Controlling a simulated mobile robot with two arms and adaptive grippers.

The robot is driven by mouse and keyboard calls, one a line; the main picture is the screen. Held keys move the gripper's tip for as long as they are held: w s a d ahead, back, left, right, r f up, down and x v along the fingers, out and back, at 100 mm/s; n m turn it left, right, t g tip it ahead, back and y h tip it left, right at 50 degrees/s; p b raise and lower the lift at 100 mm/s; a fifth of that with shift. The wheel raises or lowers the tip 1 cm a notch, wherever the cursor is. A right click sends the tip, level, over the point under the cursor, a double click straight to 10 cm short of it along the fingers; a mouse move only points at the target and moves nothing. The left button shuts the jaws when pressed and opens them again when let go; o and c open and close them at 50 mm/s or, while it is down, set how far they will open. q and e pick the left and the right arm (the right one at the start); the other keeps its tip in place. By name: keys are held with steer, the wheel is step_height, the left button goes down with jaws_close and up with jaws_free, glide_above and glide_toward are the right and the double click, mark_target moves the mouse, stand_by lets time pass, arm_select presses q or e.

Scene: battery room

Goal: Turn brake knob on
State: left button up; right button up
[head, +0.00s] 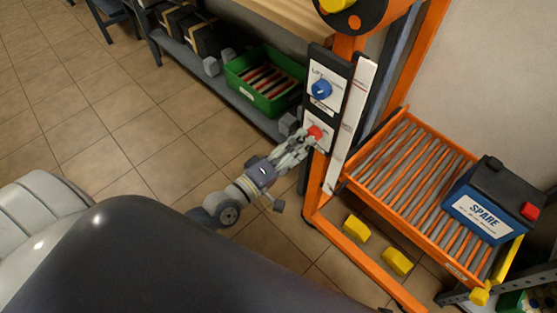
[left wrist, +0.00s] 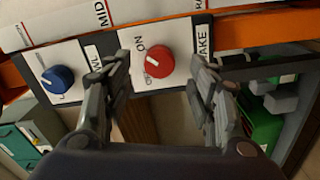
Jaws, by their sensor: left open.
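The brake knob is a red round knob (head: 314,132) on a white plate on the orange post's black panel. In the left wrist view the red knob (left wrist: 154,61) sits between and beyond my two fingers, beside lettering that reads "ON" and a partly covered "AKE" label. My left gripper (head: 302,142) is open, with its fingertips close to the knob; in the wrist view the left gripper (left wrist: 160,85) shows a wide gap. I cannot tell whether a finger touches the knob. My right gripper is not in view.
A blue knob (head: 321,89) sits above the red one on the same panel. An orange roller tray (head: 400,165) holds a battery marked SPARE (head: 487,205) at the right. A green bin (head: 262,103) stands on a low shelf behind. Tiled floor at left is clear.

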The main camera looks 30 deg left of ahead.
arm_select(q)
steer(key=v, duration=0.8)
steer(key=shift+s, duration=0.3)
steer(key=shift+a, duration=0.1)
steer(key=s+f+m+g+y, duration=0.3)
steer(key=f+m+g, duration=0.5)
steer(key=f, duration=1.4)
steer(key=s+a+f+m+g+y, duration=0.1)
steer(key=s+f+m+g+y, duration=0.35)
steer(key=s+f, duration=0.75)
steer(key=s+a+m+g+h+p, duration=0.1)
steer(key=s+a+g+p, duration=0.2)
steer(key=s+p, duration=1.2)
steer(key=shift+s+a+f+p, duration=0.2)
steer(key=shift+s+f+p, duration=0.2)
steer(key=shift+s, duration=0.4)
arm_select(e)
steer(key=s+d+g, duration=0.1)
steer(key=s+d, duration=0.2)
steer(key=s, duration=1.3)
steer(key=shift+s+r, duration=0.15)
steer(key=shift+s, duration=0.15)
arm_select(q)
steer(key=shift+g, duration=0.25)
